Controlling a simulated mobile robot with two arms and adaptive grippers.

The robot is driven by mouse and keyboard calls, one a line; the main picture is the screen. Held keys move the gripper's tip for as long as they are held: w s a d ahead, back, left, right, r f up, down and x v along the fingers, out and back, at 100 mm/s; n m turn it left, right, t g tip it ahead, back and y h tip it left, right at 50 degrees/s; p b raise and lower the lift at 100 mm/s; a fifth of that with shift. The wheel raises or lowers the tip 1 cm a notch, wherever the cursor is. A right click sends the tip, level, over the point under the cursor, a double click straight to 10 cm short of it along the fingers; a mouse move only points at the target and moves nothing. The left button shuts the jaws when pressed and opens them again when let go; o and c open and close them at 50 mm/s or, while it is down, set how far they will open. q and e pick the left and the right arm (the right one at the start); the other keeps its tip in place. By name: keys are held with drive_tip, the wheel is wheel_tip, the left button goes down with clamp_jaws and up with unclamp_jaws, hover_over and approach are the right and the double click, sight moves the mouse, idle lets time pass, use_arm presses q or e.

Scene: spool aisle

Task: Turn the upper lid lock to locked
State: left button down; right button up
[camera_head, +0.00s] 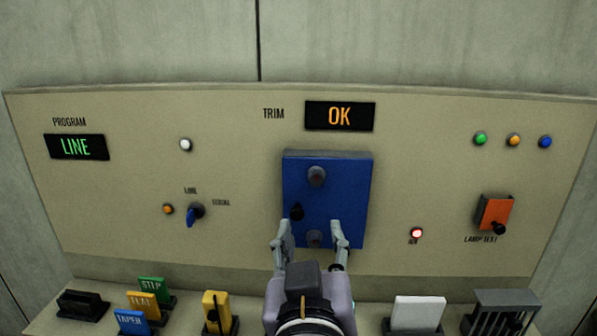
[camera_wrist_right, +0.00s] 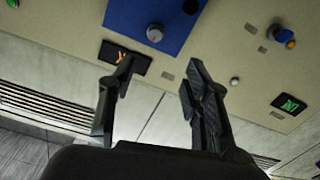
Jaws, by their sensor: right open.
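The blue lid (camera_head: 345,192) is on the panel below the TRIM display. The upper lid lock (camera_head: 317,176), a round grey knob, is near its top; in the right wrist view it shows as a grey knob (camera_wrist_right: 155,33). I cannot tell which way the upper lock is turned.
A black knob (camera_head: 296,211) sits on the lid's left side. The TRIM display (camera_head: 340,116) reads OK. A blue selector (camera_head: 195,215) is left, a lit red lamp (camera_head: 417,233) right. Tags and holders, including a white block (camera_head: 418,312), line the ledge below.

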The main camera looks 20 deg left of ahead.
drive_tip(key=p, duration=0.6)
approach(316, 181)
drive_tip(key=x, duration=0.8)
drive_tip(key=shift+w+r, duration=0.15)
drive_tip(key=shift+r, duration=0.05)
drive_tip(key=shift+w+a, duration=0.1)
drive_tip(key=shift+w, duration=0.25)
drive_tip(key=shift+w+a+f, duration=0.1)
drive_tip(key=shift+w+f, duration=0.05)
use_arm(q)
wheel_tip(316, 181, up, 6)
drive_tip(key=s+d, duration=0.2)
drive_tip(key=shift+d, duration=0.35)
use_arm(e)
clamp_jaws()
